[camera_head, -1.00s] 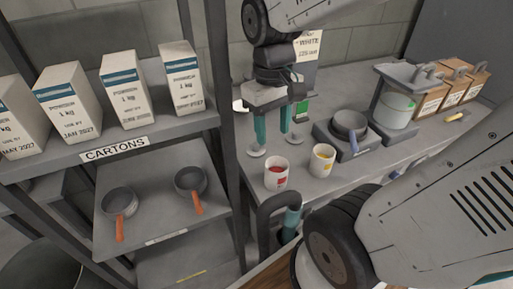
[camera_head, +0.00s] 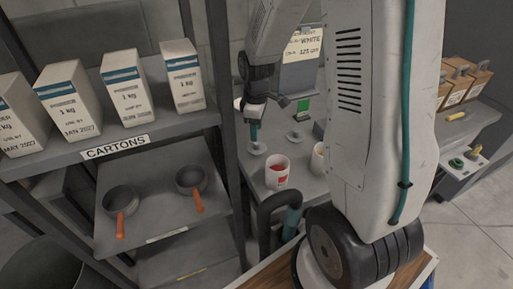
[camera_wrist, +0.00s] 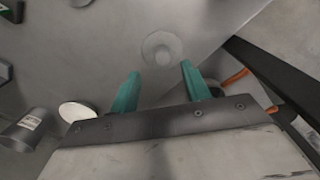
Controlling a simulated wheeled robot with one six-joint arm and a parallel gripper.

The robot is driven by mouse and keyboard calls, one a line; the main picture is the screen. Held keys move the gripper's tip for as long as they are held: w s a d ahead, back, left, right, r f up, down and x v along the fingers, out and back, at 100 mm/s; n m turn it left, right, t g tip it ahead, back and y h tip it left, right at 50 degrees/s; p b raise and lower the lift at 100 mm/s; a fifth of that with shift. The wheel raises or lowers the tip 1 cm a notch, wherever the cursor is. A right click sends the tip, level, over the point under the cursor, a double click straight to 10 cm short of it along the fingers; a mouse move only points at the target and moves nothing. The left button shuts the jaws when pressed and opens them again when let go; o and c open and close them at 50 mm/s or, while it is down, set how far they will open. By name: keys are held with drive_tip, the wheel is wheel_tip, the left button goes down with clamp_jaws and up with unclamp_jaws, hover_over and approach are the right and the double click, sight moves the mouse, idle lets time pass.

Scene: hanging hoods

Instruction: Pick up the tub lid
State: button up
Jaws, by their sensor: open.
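A round grey lid (camera_head: 257,149) with a small raised centre lies flat on the bench. In the wrist view a grey knobbed disc (camera_wrist: 162,48) lies ahead, between the lines of the two fingers and beyond their tips; I take it for a lid. A second similar disc (camera_head: 296,136) lies farther right in the head view. I cannot tell which is the tub lid. My gripper (camera_head: 253,138) points down above the first lid, teal fingers apart; it also shows in the wrist view (camera_wrist: 160,72), empty. In the head view one finger mostly hides the other.
A white cup with red (camera_head: 277,172) stands close in front; another (camera_head: 318,160) is partly hidden by my arm. A shelf rack with cartons (camera_head: 122,88) and pans (camera_head: 120,200) stands left. A white disc (camera_wrist: 76,111) shows in the wrist view.

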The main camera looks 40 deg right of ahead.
sight(257, 146)
wheel_tip(257, 146, down, 5)
drive_tip(key=shift+s+a+r, duration=0.1)
drive_tip(key=shift+s, duration=0.05)
clamp_jaws()
